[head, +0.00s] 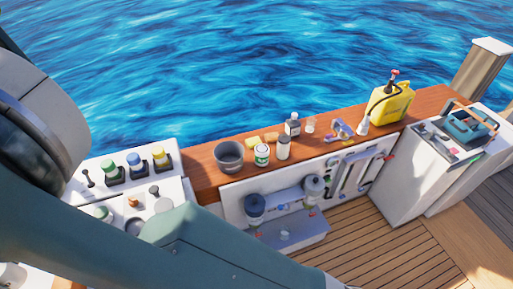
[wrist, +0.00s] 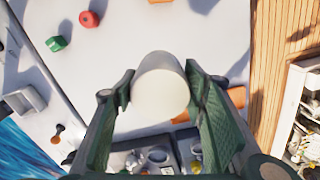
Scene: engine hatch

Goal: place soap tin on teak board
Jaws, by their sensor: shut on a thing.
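A pale, smooth round tin (wrist: 161,85), which I take for the soap tin, sits between the fingers of my gripper (wrist: 160,95) in the wrist view. The dark green fingers are shut on its sides, and its flat round end faces the camera. It is held above a white surface. An orange-brown flat piece (wrist: 236,97) lies partly hidden behind the right finger; I cannot tell whether it is the teak board. My gripper and the held tin do not show in the head view.
A reddish-brown wooden shelf (head: 202,177) carries a grey pot (head: 229,156), several cans and bottles, and a yellow jug (head: 390,102). A white counter (head: 84,182) at left holds several coloured-cap containers. In the wrist view, red (wrist: 89,19) and green (wrist: 56,43) pieces lie on the white surface.

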